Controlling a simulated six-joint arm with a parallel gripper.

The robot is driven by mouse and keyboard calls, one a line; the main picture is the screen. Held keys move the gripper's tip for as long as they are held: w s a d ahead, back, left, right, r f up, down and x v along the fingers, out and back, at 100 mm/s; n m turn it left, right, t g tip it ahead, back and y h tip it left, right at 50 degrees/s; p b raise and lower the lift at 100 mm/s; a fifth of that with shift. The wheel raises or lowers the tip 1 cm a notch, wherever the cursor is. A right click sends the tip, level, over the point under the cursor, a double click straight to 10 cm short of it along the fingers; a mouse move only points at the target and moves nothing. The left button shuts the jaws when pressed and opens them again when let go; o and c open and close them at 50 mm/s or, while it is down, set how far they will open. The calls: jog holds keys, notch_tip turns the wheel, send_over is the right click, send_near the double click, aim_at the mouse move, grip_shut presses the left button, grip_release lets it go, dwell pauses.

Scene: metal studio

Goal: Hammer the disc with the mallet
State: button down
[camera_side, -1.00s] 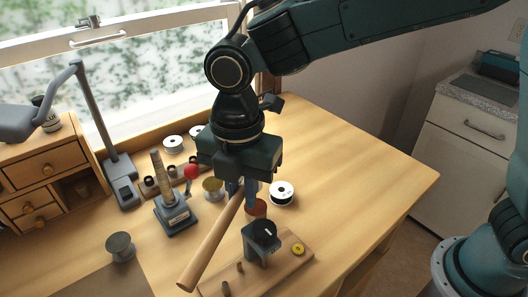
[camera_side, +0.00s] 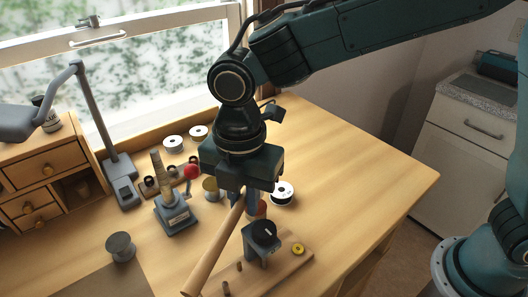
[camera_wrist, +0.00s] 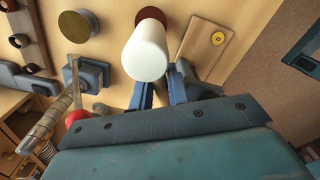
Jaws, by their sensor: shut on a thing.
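My gripper (camera_side: 246,203) points down over the workbench and is shut on the mallet. The mallet's wooden handle (camera_side: 212,255) slants from the jaws toward the lower left in the side view. In the wrist view a pale cylinder (camera_wrist: 147,50), apparently the mallet's head, sits just beyond the fingers; in the side view my gripper hides it. A small yellow disc (camera_side: 298,249) lies on a wooden board (camera_side: 285,267), right of and nearer the camera than my gripper. The wrist view also shows the disc (camera_wrist: 218,38), apart from the pale cylinder.
A grey stand with a black top (camera_side: 263,233) and small pegs stand on the board. A reddish-brown round piece (camera_wrist: 150,14) is partly hidden behind the pale cylinder. A black-and-white spool (camera_side: 282,192) and a red-knobbed stand (camera_side: 191,171) are close by. The bench's right side is clear.

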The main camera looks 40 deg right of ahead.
notch_tip(320, 180, down, 4)
jog(key=shift+r, duration=2.3)
jog(key=shift+r, duration=0.1)
jog(key=shift+r, duration=2.9)
jog(key=shift+w, duration=0.1)
